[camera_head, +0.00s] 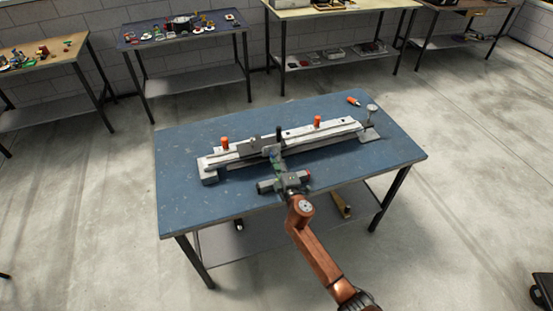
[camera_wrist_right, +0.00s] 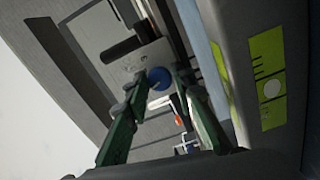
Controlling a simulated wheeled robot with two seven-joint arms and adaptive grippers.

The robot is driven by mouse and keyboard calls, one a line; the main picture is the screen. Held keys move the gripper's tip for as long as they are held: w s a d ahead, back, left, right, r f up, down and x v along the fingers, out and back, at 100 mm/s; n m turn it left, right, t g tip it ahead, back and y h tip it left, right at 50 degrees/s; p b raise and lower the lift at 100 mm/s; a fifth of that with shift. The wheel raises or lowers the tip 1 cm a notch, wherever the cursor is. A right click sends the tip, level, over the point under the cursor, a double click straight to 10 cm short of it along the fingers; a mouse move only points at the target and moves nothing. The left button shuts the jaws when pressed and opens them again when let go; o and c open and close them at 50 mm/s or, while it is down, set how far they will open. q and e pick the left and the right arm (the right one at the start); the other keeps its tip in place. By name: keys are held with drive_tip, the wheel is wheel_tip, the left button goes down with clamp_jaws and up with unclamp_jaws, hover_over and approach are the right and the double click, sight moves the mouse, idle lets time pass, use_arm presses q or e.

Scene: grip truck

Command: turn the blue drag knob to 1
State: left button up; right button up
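The blue knob (camera_wrist_right: 159,78) is small and round and sits on a grey metal plate (camera_wrist_right: 130,62) in the right wrist view. My right gripper (camera_wrist_right: 158,84) has its two green fingers spread, one on each side of the knob, with the tips close to it. I see no clear contact. In the head view, my right gripper (camera_head: 276,157) is at the front side of the long metal device (camera_head: 306,141), near its middle. The knob is hidden there. Its dial marks are not readable. My left gripper is out of view.
The device lies across the blue table (camera_head: 190,140), with two orange knobs (camera_head: 225,142) (camera_head: 317,121) on top. An orange-handled tool (camera_head: 353,101) lies behind its right end. A black handle (camera_wrist_right: 122,48) sticks out near the blue knob. The table's left and right front areas are clear.

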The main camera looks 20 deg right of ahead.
drive_tip(key=o, duration=0.4)
drive_tip(key=shift+c, duration=0.2)
drive_tip(key=shift+s, duration=0.1)
drive_tip(key=shift+s+d, duration=0.15)
drive_tip(key=shift+s, duration=3.8)
